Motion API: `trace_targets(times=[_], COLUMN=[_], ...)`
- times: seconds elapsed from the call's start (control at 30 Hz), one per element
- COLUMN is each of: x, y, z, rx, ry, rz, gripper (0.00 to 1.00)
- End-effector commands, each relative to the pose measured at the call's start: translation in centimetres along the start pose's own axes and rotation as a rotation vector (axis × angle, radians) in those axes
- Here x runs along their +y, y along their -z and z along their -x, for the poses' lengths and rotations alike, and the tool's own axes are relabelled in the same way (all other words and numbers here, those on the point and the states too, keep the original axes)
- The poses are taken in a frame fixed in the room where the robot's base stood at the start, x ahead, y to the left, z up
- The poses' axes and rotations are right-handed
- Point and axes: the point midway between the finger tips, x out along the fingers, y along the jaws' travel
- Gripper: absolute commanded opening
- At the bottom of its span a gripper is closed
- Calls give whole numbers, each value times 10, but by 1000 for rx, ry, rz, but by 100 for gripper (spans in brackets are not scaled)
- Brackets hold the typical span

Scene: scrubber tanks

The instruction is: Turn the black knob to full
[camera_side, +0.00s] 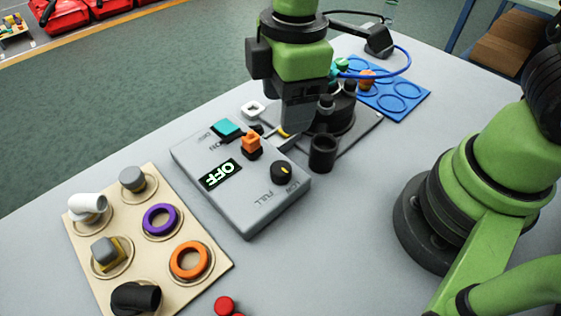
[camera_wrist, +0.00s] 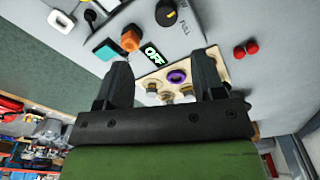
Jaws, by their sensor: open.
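The black knob (camera_side: 282,172) sits on the grey control box (camera_side: 222,192), beside the words LOW and FULL. A small yellow mark shows on it; I cannot tell its exact setting. The box's display (camera_side: 221,174) reads OFF. My gripper (camera_side: 276,138) is open and empty, pointing down by the far edge of the box, behind the knob and apart from it. In the wrist view the knob (camera_wrist: 166,14) is at the top, beyond the two spread fingers (camera_wrist: 160,72).
An orange switch (camera_side: 251,143) and a teal button (camera_side: 228,129) are on the box close to my gripper. A black cup (camera_side: 323,153) stands right of the box. A beige board (camera_side: 185,224) with rings and fittings lies at the front left. A blue pad (camera_side: 399,97) lies behind.

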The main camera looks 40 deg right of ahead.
Motion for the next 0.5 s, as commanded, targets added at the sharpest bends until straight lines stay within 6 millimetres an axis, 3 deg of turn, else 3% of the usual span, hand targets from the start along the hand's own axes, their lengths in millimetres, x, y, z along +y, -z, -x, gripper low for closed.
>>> trace_targets(times=[0.03,0.2,0.37,0.5], x=[-3,-7,-8,-9], y=[4,9,8,6], z=[-11,-29,-47,-74], rx=[-22,-49,-54,-55], ry=[14,30,33,34], rz=[56,152,155,153], gripper=[63,63,63,63])
